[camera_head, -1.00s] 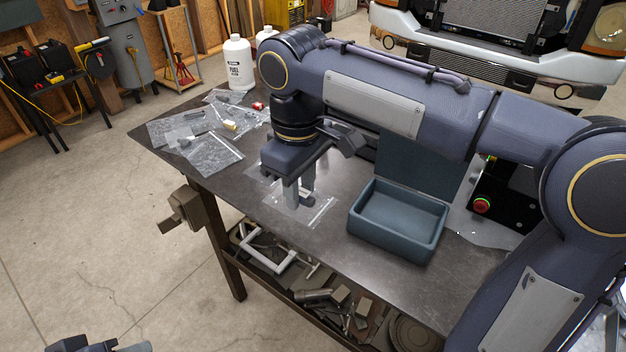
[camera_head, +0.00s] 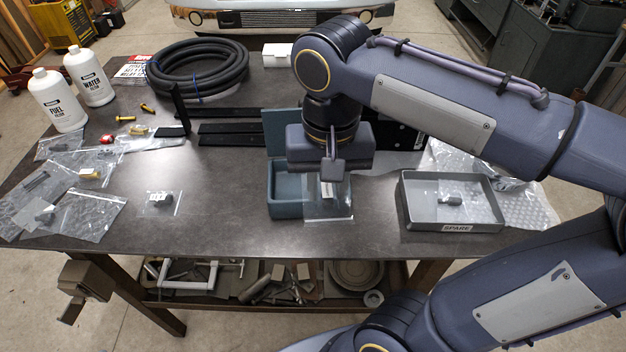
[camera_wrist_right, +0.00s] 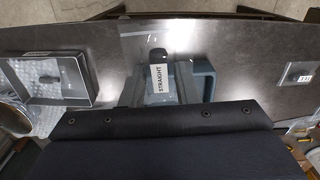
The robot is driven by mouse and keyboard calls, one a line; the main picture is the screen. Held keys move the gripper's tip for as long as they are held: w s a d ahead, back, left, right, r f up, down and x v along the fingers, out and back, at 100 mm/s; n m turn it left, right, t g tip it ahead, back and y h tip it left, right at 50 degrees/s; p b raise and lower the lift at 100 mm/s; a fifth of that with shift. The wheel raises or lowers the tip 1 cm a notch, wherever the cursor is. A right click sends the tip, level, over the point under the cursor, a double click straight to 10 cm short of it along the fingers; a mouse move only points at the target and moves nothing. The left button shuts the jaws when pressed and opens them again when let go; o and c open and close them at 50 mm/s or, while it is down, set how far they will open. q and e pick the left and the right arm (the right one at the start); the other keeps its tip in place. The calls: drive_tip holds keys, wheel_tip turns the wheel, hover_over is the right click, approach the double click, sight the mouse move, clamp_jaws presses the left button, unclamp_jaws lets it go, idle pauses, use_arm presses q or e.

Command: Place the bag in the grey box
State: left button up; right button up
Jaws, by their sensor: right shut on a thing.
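My right gripper (camera_head: 332,190) points down and is shut on a clear zip bag (camera_head: 328,209). In the right wrist view the bag (camera_wrist_right: 135,45) holds a dark part and a white label reading STRAIGHT. In the head view the bag overlaps the right front of an open blue-grey box (camera_head: 286,211) with a raised lid; I cannot tell its exact height. A shallow grey tray (camera_head: 414,217) labelled SPARE stands to the right and holds a small dark part in a bag. My left gripper is out of view.
Another small bag (camera_head: 158,203) lies left of the blue-grey box, and several bags lie farther left. Two white bottles (camera_head: 57,101) and a coiled black hose (camera_head: 198,70) stand behind. Bubble wrap (camera_head: 522,197) lies beside the tray. The front middle of the bench (camera_head: 220,225) is clear.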

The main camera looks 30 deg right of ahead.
drive_tip(key=w+d+f, duration=0.1)
drive_tip(key=w+f, duration=0.1)
drive_tip(key=w, duration=0.1)
drive_tip(key=w+d+f, duration=0.1)
drive_tip(key=w+f, duration=0.2)
drive_tip(key=w, duration=0.1)
drive_tip(key=w+d+f+p, duration=0.1)
drive_tip(key=w+f, duration=0.2)
drive_tip(key=w, duration=0.1)
drive_tip(key=shift+w+d+f, duration=0.2)
drive_tip(key=shift+w+d, duration=0.05)
drive_tip(key=shift+w+f, duration=0.15)
drive_tip(key=shift+f, duration=0.1)
drive_tip(key=f, duration=0.3)
drive_tip(key=shift+w+d+f, duration=0.15)
drive_tip(key=shift+w+f, duration=0.05)
drive_tip(key=shift+w, duration=0.1)
drive_tip(key=shift+f, duration=0.15)
